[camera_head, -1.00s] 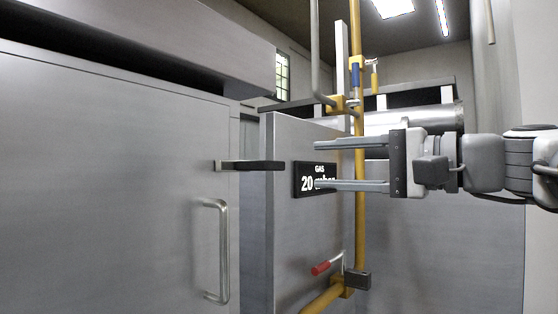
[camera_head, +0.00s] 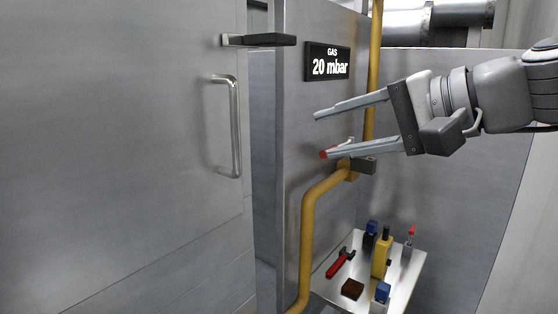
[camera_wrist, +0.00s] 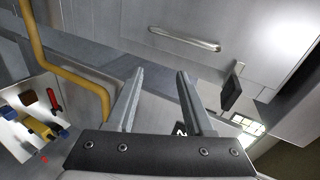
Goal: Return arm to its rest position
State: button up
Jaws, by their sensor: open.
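My gripper (camera_head: 335,132) is open and empty in the head view, reaching in from the right with its fingers pointing left. It is in front of the yellow gas pipe (camera_head: 309,225) and below the GAS 20 mbar sign (camera_head: 328,62). The lower finger overlaps the red-tipped valve handle in the picture; I cannot tell whether they touch. In the wrist view both fingers (camera_wrist: 157,88) are spread with nothing between them.
A metal door with a bar handle (camera_head: 236,130) stands at the left, with a dark latch lever (camera_head: 262,40) above.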

jog(key=s+d+f+n+g+h, duration=0.1)
jog(key=s+d+f+n+h, duration=0.2)
jog(key=f, duration=0.6)
jog(key=s+d+f+n+g+h, duration=0.15)
jog(key=s+f+h, duration=0.3)
jog(key=f, duration=0.45)
jog(key=s+d+f+n+g+h, duration=0.1)
jog(key=s+f+n+h, duration=0.2)
jog(key=f, duration=0.6)
notch_tip(320, 180, up, 20)
jog(key=p, duration=1.9)
jog(key=shift+s+d+m, duration=0.2)
jog(key=shift+s+m, duration=0.25)
